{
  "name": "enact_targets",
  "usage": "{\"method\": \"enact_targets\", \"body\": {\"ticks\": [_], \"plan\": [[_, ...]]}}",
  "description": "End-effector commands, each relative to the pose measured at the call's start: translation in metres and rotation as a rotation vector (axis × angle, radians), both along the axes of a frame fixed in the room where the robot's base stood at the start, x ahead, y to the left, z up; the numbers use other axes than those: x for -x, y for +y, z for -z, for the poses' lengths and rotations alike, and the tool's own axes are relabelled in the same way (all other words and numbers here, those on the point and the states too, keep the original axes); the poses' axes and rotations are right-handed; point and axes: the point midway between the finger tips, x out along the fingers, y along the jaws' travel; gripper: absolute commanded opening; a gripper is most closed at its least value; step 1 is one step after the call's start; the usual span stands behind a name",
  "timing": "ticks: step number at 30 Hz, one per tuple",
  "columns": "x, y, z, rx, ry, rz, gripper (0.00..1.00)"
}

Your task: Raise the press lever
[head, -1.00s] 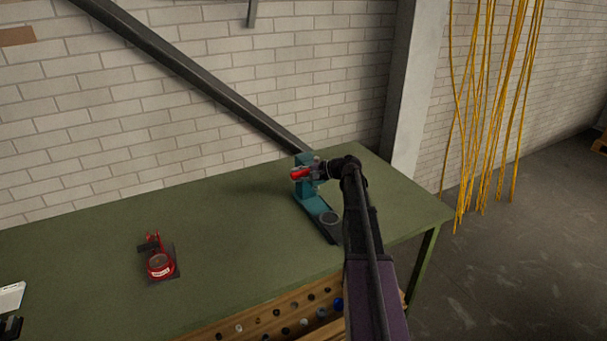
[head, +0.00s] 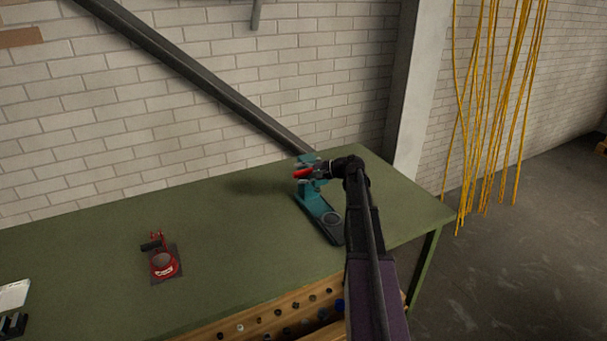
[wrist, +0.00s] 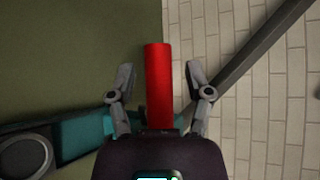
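The teal press (head: 315,203) stands on the green workbench near its right end. Its red lever handle (head: 303,173) sticks out to the left at the top, and it fills the middle of the wrist view (wrist: 158,85). My gripper (wrist: 159,72) is around the handle, one finger on each side. Gaps show between both fingers and the handle, so the gripper is open. In the head view my gripper (head: 309,171) is at the press's upper part, partly hiding it. The lever's pivot is hidden behind my gripper.
A small red device (head: 163,264) on a dark base stands on the workbench (head: 110,230) at left. A brick wall with a slanted dark beam (head: 200,82) is behind. Open wooden bins (head: 270,318) with small parts lie along the front. The bench between the devices is clear.

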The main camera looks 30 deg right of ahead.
Motion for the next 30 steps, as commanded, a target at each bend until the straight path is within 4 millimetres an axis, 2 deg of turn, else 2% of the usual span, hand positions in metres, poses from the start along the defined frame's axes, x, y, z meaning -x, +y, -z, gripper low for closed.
{"method": "enact_targets", "body": {"ticks": [12,17,22,26,30], "plan": [[0.0,-0.001,0.0,0.002,0.001,0.001,0.67],[0.003,0.008,-0.002,0.005,0.008,-0.011,0.67],[0.017,0.033,-0.008,0.018,0.035,-0.051,0.67],[0.031,0.066,0.013,0.114,0.06,-0.11,0.67],[0.057,0.111,0.036,0.259,0.094,-0.204,0.67]]}}
